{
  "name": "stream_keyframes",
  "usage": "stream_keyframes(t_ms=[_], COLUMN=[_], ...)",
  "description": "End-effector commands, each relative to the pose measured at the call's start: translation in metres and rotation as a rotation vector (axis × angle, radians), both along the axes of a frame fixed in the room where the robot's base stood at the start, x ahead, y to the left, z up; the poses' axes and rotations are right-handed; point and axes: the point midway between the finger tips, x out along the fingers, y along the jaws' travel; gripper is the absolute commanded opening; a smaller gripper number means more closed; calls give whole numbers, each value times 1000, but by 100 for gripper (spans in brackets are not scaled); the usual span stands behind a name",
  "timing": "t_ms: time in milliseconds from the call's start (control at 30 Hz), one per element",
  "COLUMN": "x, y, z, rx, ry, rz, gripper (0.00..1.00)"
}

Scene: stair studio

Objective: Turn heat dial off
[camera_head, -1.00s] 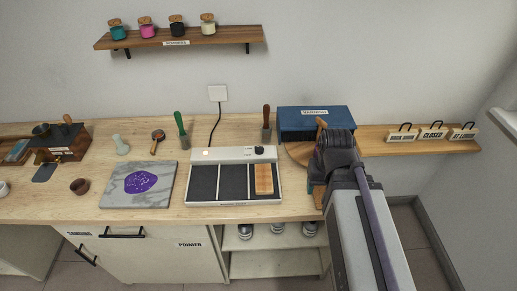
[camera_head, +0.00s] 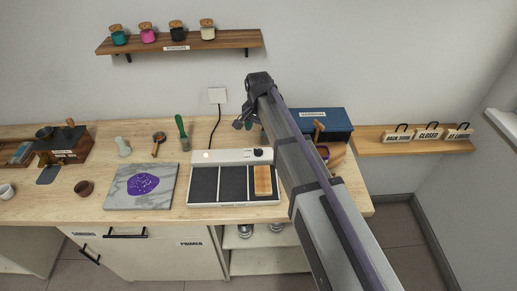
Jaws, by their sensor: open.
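The heating plate (camera_head: 204,201) is a white-framed unit with several dark panels, standing on the wooden counter. Its heat dial (camera_head: 258,152) is a small black knob at the right end of the white back strip. A round light (camera_head: 207,156) glows at the left end of that strip. A wood block (camera_head: 263,181) lies on the right panel. My gripper (camera_head: 243,123) is open above and behind the dial, slightly to its left, apart from it. Its fingers are small and dark here, and nothing shows between them.
A power cord runs from the wall outlet (camera_head: 217,96) to the plate. A green-handled tool (camera_head: 182,130) stands left of the plate's back. My arm partly hides the blue box (camera_head: 335,121).

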Motion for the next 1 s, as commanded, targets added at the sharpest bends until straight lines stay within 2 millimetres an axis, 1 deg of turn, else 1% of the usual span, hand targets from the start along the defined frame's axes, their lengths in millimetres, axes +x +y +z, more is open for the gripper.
stream_keyframes(t_ms=[33, 200, 300, 400, 500, 733, 1000], x=[0, 0, 0, 0, 0, 0, 0], y=[0, 0, 0, -1, -1, -1, -1], z=[-17, -59, -81, -96, -100, -96, -96], rx=[0, 0, 0, 0, 0, 0, 0], ry=[0, 0, 0, 0, 0, 0, 0], rz=[0, 1, 1, 1, 1, 1, 2], gripper=[64, 64, 64, 64, 64, 64, 38])
